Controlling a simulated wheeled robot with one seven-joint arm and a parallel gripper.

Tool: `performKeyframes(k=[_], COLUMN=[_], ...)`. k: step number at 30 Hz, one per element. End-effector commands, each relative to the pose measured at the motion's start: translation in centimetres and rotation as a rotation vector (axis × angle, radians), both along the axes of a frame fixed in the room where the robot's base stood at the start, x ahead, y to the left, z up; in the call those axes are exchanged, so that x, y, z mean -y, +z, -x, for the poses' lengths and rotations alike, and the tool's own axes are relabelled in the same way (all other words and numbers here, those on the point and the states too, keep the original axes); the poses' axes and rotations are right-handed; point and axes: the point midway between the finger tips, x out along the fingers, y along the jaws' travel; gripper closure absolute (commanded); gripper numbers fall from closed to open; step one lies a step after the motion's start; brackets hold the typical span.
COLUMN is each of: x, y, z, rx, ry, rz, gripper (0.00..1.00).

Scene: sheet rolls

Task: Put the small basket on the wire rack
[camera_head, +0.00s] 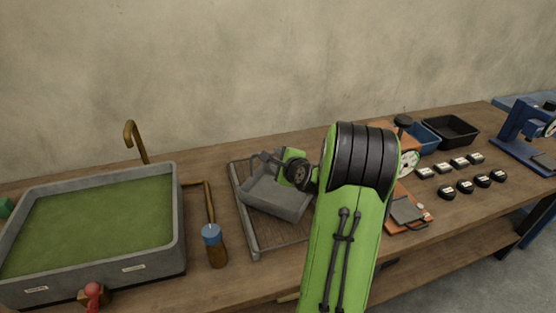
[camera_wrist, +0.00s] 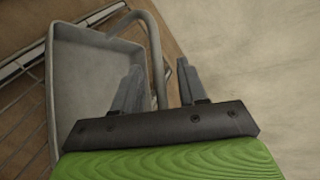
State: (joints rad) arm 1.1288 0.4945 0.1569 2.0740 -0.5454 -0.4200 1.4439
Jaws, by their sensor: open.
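The small grey basket (camera_head: 275,198) sits over the wire rack (camera_head: 244,222) in the middle of the bench, inside the rack's outline. In the wrist view the basket (camera_wrist: 88,75) is at the left, with the rack's rim and bars (camera_wrist: 22,66) behind it. My gripper (camera_head: 268,161) is at the basket's far edge. In the wrist view my gripper (camera_wrist: 159,72) is open, with one finger over the basket side and the other outside. The basket's curved handle passes between the fingers, with a gap visible. My arm hides the basket's right side and part of the rack.
A large grey tub with a green inside (camera_head: 178,225) stands at the left, with a blue-topped bottle (camera_head: 214,246) beside it. An orange scale (camera_head: 410,163), a black bin (camera_head: 450,130), a blue bin (camera_head: 424,137) and several small weights (camera_head: 465,186) are to the right.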

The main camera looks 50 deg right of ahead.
Motion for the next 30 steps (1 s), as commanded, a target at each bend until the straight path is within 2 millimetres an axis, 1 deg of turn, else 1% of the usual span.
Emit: performKeyframes(k=[7, 9, 12, 15, 17, 20, 21, 22, 23, 24, 26, 27, 29, 30], x=[-2.2, -2.9, -3.6, -4.0, -4.1, -4.3, -5.0, -5.9, -7.2, -9.5, -13.8, -16.8, -21.0, -23.6], y=[2.7, 3.4, 4.0, 4.4, 4.5, 4.5, 4.6, 4.7, 4.8, 5.0, 5.3, 5.4, 5.7, 5.9], z=[5.7, 7.1, 8.6, 9.3, 9.5, 9.4, 9.0, 8.6, 8.0, 7.2, 6.3, 6.2, 6.8, 7.6], rx=[-0.002, 0.000, 0.000, 0.000, 0.000, -0.005, -0.023, -0.045, -0.080, -0.138, -0.246, -0.322, -0.429, -0.494], ry=[-0.008, -0.008, -0.006, -0.004, -0.002, 0.007, 0.036, 0.071, 0.123, 0.213, 0.384, 0.510, 0.694, 0.816], rz=[0.002, 0.002, 0.000, 0.001, 0.001, 0.007, 0.024, 0.048, 0.084, 0.148, 0.278, 0.378, 0.536, 0.646], gripper=[0.58, 0.58, 0.58, 0.58, 0.58, 0.58, 0.58, 0.58, 0.58, 0.58, 0.58, 0.58, 0.58, 0.58])
